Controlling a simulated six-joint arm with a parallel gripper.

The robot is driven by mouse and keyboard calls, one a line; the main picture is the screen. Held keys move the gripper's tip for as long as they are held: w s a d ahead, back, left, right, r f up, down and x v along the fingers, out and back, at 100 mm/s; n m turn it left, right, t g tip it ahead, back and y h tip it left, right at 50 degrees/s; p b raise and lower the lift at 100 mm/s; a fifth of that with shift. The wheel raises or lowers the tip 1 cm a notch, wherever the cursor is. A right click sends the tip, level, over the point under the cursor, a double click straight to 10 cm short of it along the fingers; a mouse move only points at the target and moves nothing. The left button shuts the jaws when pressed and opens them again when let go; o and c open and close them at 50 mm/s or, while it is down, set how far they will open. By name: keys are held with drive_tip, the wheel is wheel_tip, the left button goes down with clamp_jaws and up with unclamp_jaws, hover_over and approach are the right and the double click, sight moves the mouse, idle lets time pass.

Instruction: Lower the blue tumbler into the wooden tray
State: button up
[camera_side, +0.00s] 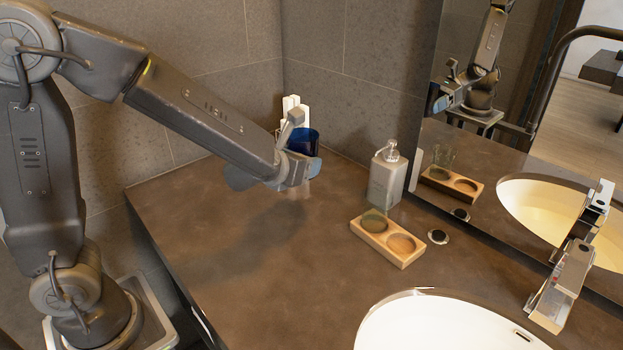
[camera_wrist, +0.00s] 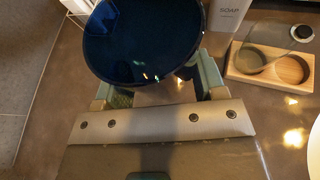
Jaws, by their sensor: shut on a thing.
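The dark blue tumbler (camera_side: 304,142) is held up above the left back part of the counter, away from the tray. In the wrist view the tumbler (camera_wrist: 140,42) fills the upper middle, its open mouth towards the camera. My gripper (camera_side: 300,170) is shut on it, with one finger on each side in the wrist view (camera_wrist: 158,88). The wooden tray (camera_side: 403,259) lies on the counter to the right, with two round recesses. A clear greenish glass (camera_side: 375,217) stands in its left recess; the right recess is empty. The tray (camera_wrist: 262,82) is at upper right in the wrist view.
A soap dispenser (camera_side: 386,178) stands behind the tray, near the mirror (camera_side: 470,170). A white object (camera_side: 291,104) is partly hidden behind the tumbler. The basin (camera_side: 440,322) and tap (camera_side: 565,280) are at front right. The counter between tumbler and tray is clear.

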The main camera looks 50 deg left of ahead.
wheel_tip(320, 180, up, 3)
drive_tip(key=shift+f, duration=0.15)
drive_tip(key=w+d+m+h, duration=0.3)
drive_tip(key=w+d, duration=0.3)
drive_tip(key=d, duration=0.4)
drive_tip(key=m+h, duration=0.2)
drive_tip(key=h, duration=0.1)
hover_over(395, 251)
wheel_tip(395, 251, down, 9)
drive_tip(key=shift+t, duration=0.3)
drive_tip(key=shift+f, duration=2.95)
drive_tip(key=o, duration=1.1)
drive_tip(key=shift+f, duration=0.1)
drive_tip(key=shift+o, duration=0.2)
